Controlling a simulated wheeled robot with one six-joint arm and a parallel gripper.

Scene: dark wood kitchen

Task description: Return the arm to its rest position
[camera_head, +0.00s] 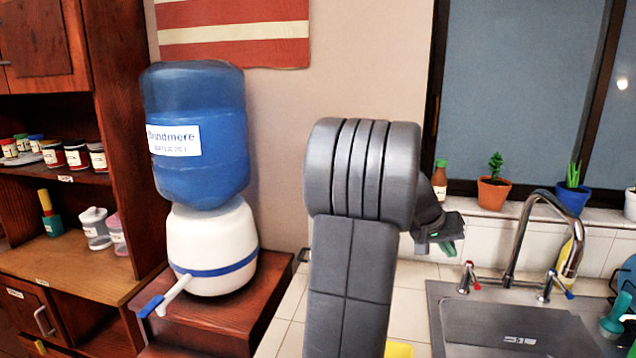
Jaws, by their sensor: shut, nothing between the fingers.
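My arm rises in the middle of the head view, its thick grey joint and upper link in front of the tiled counter. My gripper (447,240) shows just right of that joint, partly hidden behind it. It is small, dark grey with a green part near its end. It is shut and I see nothing held in it. It appears in front of the tiled wall, left of the sink.
A blue water bottle (196,125) sits on a white dispenser (212,240) at left, with a tap sticking out. A sink (515,330) with a tall faucet (522,235) lies right. Wooden shelves (110,275) stand far left.

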